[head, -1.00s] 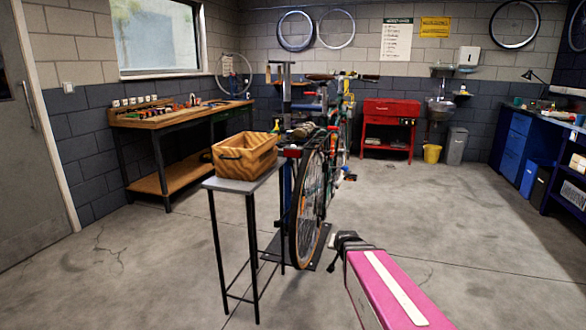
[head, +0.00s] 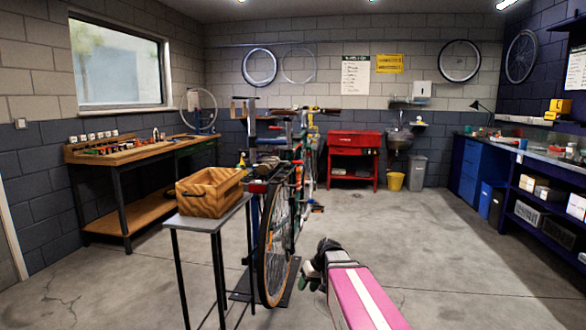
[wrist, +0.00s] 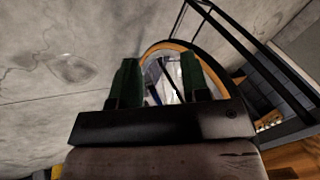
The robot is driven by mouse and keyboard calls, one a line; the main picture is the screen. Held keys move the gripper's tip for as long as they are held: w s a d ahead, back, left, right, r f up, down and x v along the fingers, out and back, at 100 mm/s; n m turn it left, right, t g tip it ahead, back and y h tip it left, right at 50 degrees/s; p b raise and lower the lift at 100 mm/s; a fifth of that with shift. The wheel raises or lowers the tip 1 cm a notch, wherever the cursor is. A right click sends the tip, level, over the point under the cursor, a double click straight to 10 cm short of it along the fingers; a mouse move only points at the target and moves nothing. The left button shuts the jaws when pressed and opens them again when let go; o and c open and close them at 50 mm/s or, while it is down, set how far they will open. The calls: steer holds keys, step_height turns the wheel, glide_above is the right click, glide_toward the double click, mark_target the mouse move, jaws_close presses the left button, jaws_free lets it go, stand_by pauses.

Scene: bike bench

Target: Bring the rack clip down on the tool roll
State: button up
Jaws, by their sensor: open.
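A bicycle (head: 276,245) stands upright in the middle of the head view, rear wheel toward me. A dark rolled shape, probably the tool roll (head: 267,165), lies on top above that wheel; the rack clip is too small to make out there. My gripper (head: 312,277) is low, right of the rear wheel and well below the roll, apart from both. In the wrist view my gripper (wrist: 155,82) has its two green fingers apart with nothing held between them. The orange-edged wheel (wrist: 178,48) shows beyond the fingers; the roll and clip cannot be made out there.
A small grey stand (head: 205,222) with a wooden crate (head: 209,191) is close left of the wheel. A wooden workbench (head: 135,160) lines the left wall. A red cabinet (head: 354,146) is at the back.

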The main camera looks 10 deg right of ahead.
steer(key=w+r+n+t+y, duration=0.1)
steer(key=w+r+n+y, duration=0.15)
steer(key=w+r, duration=0.6)
steer(key=n+t+y, duration=0.3)
steer(key=n+y, duration=0.6)
steer(key=y, duration=0.1)
glide_toward(297, 162)
steer(key=shift+m, duration=0.25)
steer(key=x, duration=1)
steer(key=shift+w+d+f, duration=0.1)
steer(key=shift+w, duration=0.3)
jaws_close()
